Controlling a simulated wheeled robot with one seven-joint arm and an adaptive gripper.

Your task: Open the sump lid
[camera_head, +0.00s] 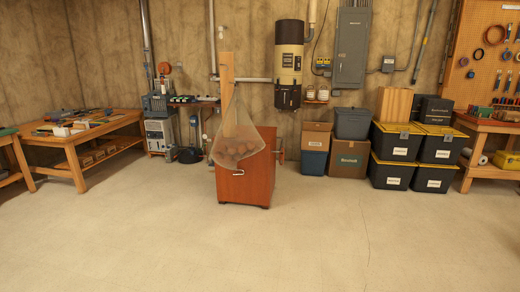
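I cannot make out a sump lid for certain. A red-brown wooden cabinet (258,188) stands on the floor left of the middle, with a small pale handle (238,173) on its front. A mesh bag (238,138) of round brownish things hangs in front of its upper part and hides much of its top. A pale upright board (227,72) rises above and behind the bag. No lid shows in the open floor in front. My gripper is not in view.
The pale floor (330,235) in front is clear. Workbenches stand at the left (80,142) and right (488,126). Black totes with yellow lids (398,141) and cardboard boxes (349,158) line the back wall. A water heater (288,62) hangs behind the cabinet.

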